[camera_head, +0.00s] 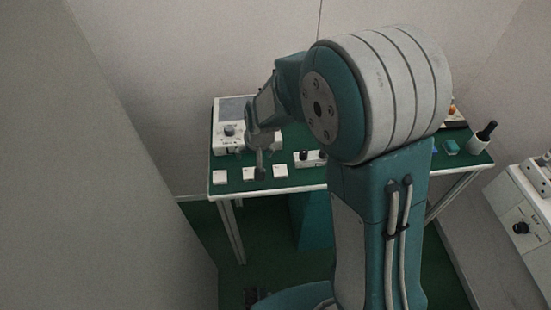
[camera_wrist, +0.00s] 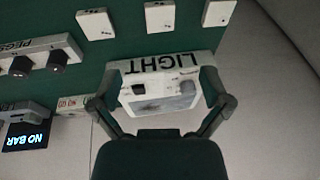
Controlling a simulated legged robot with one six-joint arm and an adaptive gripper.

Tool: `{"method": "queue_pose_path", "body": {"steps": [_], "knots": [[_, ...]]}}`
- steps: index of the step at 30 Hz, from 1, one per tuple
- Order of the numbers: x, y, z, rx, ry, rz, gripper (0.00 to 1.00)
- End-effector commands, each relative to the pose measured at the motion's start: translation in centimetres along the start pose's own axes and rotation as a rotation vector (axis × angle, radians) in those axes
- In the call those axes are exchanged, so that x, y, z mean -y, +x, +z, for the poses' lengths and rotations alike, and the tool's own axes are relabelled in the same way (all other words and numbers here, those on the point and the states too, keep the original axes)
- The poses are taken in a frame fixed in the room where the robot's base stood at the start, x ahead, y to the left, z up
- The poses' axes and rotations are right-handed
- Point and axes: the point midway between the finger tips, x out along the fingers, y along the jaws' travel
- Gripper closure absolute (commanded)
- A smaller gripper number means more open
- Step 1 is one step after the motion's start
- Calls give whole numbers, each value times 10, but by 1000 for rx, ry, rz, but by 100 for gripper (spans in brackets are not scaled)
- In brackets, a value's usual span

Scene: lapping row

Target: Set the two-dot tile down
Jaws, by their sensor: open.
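Three white square tiles lie in a row on the green table top near its front edge: the left tile (camera_head: 219,176), the middle tile (camera_head: 248,174) and the right tile (camera_head: 280,170). They also show along the top of the wrist view, as one tile at the left (camera_wrist: 95,23), one in the middle (camera_wrist: 160,15) and one at the right (camera_wrist: 218,12). Their dots are too small to count, so I cannot tell which has two. My gripper (camera_wrist: 161,104) is open, fingers wide apart, with no tile between them. In the head view it hangs near the middle and right tiles.
A white box labelled LIGHT (camera_wrist: 160,66) with a screen and knobs stands behind the tiles.

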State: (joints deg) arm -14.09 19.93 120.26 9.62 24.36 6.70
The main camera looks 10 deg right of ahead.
Motion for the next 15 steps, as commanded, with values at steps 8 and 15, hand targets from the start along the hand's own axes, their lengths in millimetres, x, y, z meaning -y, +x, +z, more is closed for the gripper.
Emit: {"method": "queue_pose_path", "body": {"steps": [8,15], "knots": [[-11,-47,3,-37,-7,0,3],[-38,-134,28,-99,-24,16,3]]}}
